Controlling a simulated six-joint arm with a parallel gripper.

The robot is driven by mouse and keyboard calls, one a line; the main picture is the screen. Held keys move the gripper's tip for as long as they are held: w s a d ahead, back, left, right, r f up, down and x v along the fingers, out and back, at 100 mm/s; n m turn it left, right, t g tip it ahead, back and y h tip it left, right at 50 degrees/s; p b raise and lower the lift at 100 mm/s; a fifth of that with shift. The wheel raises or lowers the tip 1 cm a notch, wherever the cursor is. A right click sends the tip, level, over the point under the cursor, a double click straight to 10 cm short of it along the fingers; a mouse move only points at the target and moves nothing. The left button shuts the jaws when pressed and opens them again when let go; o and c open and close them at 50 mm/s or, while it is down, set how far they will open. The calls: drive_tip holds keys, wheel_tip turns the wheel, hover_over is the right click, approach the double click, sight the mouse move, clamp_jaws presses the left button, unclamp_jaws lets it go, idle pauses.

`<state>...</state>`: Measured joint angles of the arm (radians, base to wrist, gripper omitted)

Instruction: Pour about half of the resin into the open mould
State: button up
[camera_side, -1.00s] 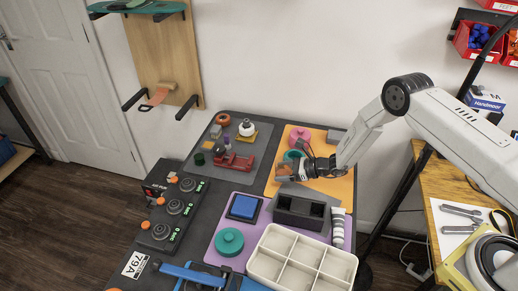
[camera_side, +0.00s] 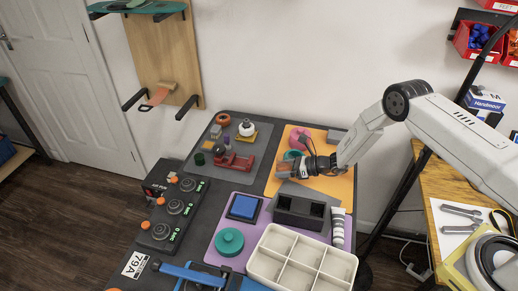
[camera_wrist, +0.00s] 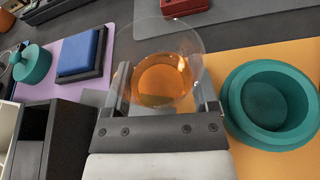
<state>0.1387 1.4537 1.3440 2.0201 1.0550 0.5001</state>
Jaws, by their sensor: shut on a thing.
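My gripper (camera_wrist: 163,118) is shut on a clear cup (camera_wrist: 190,45). Amber resin (camera_wrist: 160,80) lies in the bottom of the cup. In the side view the cup (camera_side: 283,171) is small and partly hidden by my gripper, and I cannot tell its exact tilt. The open mould (camera_wrist: 270,105) is a teal round dish on the orange mat, just right of my gripper in the wrist view. Its inside looks empty. In the side view the open mould (camera_side: 292,154) is behind the cup and partly covered. The cup is apart from the mould.
A teal lidded pot (camera_side: 229,242) and a blue pad (camera_side: 243,206) sit on the purple mat. A black two-slot holder (camera_side: 300,208) stands in front of my gripper. A pink round piece (camera_side: 298,137) is behind the open mould. A white divided tray (camera_side: 262,262) is nearest.

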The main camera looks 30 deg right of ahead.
sight(287, 155)
drive_tip(key=d+r+m+y, duration=0.1)
drive_tip(key=w+d+r+m+y, duration=0.1)
drive_tip(key=r, duration=0.1)
drive_tip(key=shift+w+d+r+m, duration=0.1)
drive_tip(key=shift+w+r+m, duration=0.05)
drive_tip(key=shift+r+m, duration=0.2)
drive_tip(key=shift+w+d+f+m+y, duration=0.1)
drive_tip(key=shift+w+d+m+y, duration=0.15)
drive_tip(key=shift+d+m+y, duration=0.3)
drive_tip(key=shift+m, duration=0.4)
drive_tip(key=shift+w+m+y, duration=0.1)
drive_tip(key=shift+m+y, duration=0.15)
drive_tip(key=shift+m, duration=0.15)
drive_tip(key=shift+r+m+y, duration=0.4)
drive_tip(key=shift+m, duration=0.3)
drive_tip(key=shift+f+m, duration=0.2)
drive_tip(key=shift+m, duration=0.2)
drive_tip(key=shift+a, duration=0.25)
drive_tip(key=shift+f+m+t+y, duration=0.15)
drive_tip(key=shift+m+t+y, duration=0.15)
drive_tip(key=shift+m, duration=0.1)
idle(1.0)
drive_tip(key=shift+s+a+m, duration=0.2)
drive_tip(key=shift+m, duration=0.1)
idle(0.5)
